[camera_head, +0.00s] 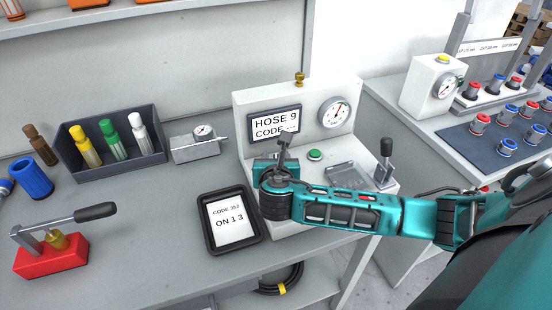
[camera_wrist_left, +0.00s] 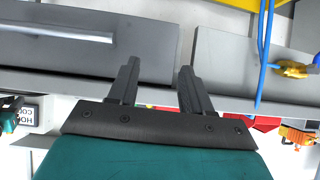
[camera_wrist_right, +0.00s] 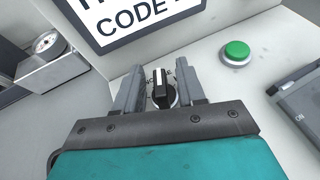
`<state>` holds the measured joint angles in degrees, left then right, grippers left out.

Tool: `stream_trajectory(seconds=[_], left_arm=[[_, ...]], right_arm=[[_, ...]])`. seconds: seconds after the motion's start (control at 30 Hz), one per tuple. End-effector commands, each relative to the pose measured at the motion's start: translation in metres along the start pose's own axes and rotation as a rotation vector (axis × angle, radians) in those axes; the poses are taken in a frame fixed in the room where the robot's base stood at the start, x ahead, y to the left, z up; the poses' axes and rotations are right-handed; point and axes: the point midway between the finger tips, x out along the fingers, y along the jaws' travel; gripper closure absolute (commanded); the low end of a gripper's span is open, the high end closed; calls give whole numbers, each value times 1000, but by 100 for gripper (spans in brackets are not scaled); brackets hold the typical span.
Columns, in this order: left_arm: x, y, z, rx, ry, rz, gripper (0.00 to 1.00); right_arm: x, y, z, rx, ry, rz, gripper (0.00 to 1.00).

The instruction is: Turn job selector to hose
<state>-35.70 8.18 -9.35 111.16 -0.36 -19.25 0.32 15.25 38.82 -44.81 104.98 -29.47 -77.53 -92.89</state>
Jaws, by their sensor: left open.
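The job selector is a black knob with a white mark (camera_wrist_right: 161,88) on the white tester's front, seen in the right wrist view. Its white mark points roughly up in that view; the small lettering around it is partly hidden and unreadable. My right gripper (camera_wrist_right: 159,74) is open, with one finger on each side of the knob and gaps visible. In the head view my right gripper (camera_head: 283,150) is at the tester's left front and hides the knob. The tester's screen (camera_head: 274,123) reads "HOSE 9" and "CODE ---". My left gripper (camera_wrist_left: 157,75) is open and empty, away from the tester.
A green button (camera_head: 315,155) and a black-handled lever (camera_head: 386,160) are right of my right gripper. A gauge (camera_head: 335,113) is above. A tablet (camera_head: 211,244) reading "CODE 352, ON 1 3" lies at the front left. A dark bin (camera_head: 77,176) stands farther left.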

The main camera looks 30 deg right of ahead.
Motion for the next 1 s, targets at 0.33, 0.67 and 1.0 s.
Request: stream_trajectory(seconds=[0.33, 0.67, 1.0], left_arm=[[-1, 0, 3, -1, -5, 0, 51], [-1, 0, 2, -1, -5, 0, 51], [-1, 0, 2, -1, -4, 0, 51]], right_arm=[[-20, 0, -1, 0, 1, 3, 61], [-92, 1, -1, 1, 3, 5, 61], [-128, 0, 0, 1, 0, 0, 61]])
